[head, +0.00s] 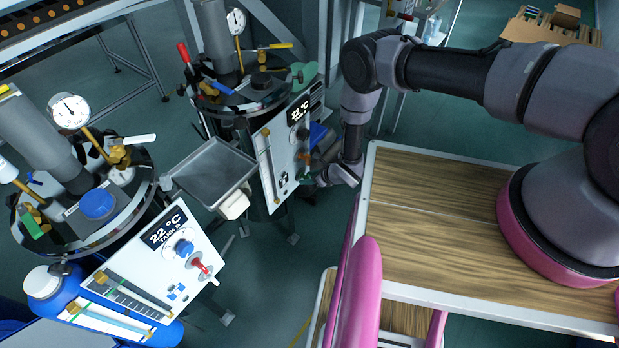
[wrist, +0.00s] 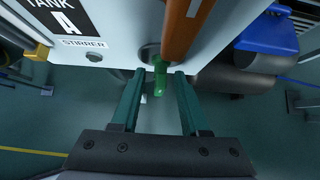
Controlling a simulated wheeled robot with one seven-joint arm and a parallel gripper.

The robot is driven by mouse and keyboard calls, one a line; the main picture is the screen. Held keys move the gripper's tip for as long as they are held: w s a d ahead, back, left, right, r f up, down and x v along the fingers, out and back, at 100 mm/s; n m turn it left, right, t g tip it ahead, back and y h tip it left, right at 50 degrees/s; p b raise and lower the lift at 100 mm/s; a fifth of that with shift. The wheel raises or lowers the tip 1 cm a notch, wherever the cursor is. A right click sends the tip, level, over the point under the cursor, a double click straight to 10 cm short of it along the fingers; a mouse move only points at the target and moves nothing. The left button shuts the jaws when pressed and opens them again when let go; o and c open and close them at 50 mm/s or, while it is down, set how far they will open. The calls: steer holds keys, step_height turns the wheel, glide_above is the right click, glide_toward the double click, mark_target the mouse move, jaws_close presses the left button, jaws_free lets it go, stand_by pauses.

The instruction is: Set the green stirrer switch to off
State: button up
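The green stirrer switch (wrist: 159,76) shows in the wrist view, sticking out from the lower edge of the white Tank A panel (wrist: 110,20). A STIRRER label (wrist: 83,43) is to its left. My gripper (wrist: 161,74) is open, one teal finger on each side of the switch, with a visible gap on both sides. In the head view my gripper (head: 308,181) is at the right, lower side of the Tank A panel (head: 283,150). There the switch is too small and covered to make out.
An orange-brown bar (wrist: 186,28) stands close above the switch in the wrist view. A blue part (wrist: 268,36) is to the right. In the head view, a grey tray (head: 212,172) and the Tank B panel (head: 150,255) are to the left. A wood-topped table (head: 430,210) is to the right.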

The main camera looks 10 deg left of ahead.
steer(key=v, duration=1)
steer(key=shift+d+r, duration=0.3)
